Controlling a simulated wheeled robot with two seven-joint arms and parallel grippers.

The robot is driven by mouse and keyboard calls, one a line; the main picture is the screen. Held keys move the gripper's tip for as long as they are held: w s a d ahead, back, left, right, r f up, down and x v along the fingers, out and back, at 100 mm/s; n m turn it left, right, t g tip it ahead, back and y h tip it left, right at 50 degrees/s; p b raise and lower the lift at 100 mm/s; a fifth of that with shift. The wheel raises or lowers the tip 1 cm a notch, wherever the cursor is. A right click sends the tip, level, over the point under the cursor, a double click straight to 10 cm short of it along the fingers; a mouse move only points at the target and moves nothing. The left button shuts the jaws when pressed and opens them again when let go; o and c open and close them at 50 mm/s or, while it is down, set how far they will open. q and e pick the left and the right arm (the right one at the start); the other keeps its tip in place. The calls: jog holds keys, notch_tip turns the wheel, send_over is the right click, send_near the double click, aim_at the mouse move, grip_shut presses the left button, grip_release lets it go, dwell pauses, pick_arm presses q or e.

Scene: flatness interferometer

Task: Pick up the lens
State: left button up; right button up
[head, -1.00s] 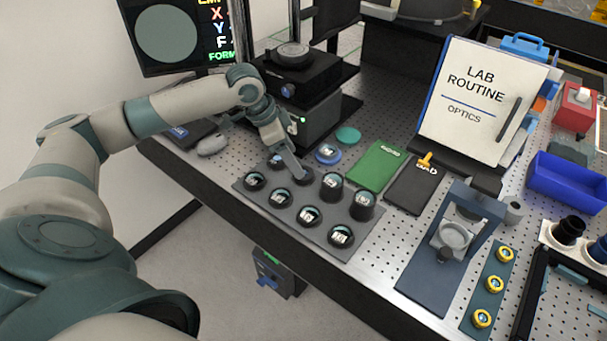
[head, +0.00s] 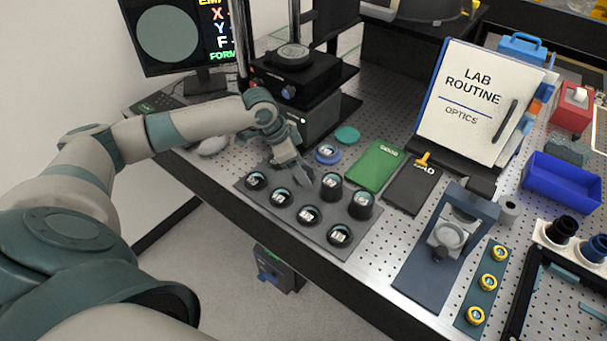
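Several lenses in round black mounts stand on a dark grey tray (head: 273,206) near the table's front edge. They include a front-left lens (head: 255,181), a lens (head: 280,197), a lens (head: 309,216), a front-right lens (head: 339,235), and two taller ones, a lens (head: 331,186) and a lens (head: 361,204). My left gripper (head: 296,174) points down over the tray's back left part and hides what stands there. Its fingers are too small and overlapped to show whether they are open or hold anything. My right gripper is out of view.
Behind the tray are a blue ring-shaped piece (head: 327,154), a green pad (head: 379,167) and a black pad (head: 412,190). The black interferometer stand (head: 300,88) rises behind my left gripper. A blue mount fixture (head: 448,240) stands to the right.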

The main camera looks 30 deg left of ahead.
pick_arm(q)
jog(key=shift+c, duration=0.4)
jog(key=c, duration=1.1)
jog(key=shift+r+b, duration=0.5)
jog(key=shift+r, duration=0.3)
notch_tip(320, 180, up, 3)
jog(key=shift+w+f+b, duration=0.1)
jog(key=shift+f+b, duration=0.1)
jog(key=shift+b, duration=0.4)
jog(key=d+r+b, duration=0.1)
jog(key=d+r, duration=0.1)
jog(key=d, duration=0.2)
jog(key=d+r+b, duration=0.1)
jog(key=d+r, duration=0.1)
jog(key=d, duration=0.1)
jog(key=w+d+r+b, duration=0.1)
jog(key=d+r, duration=0.2)
jog(key=d, duration=0.1)
jog(key=shift+w+d, duration=0.1)
jog(key=shift+d, duration=0.2)
jog(key=shift+f, duration=0.1)
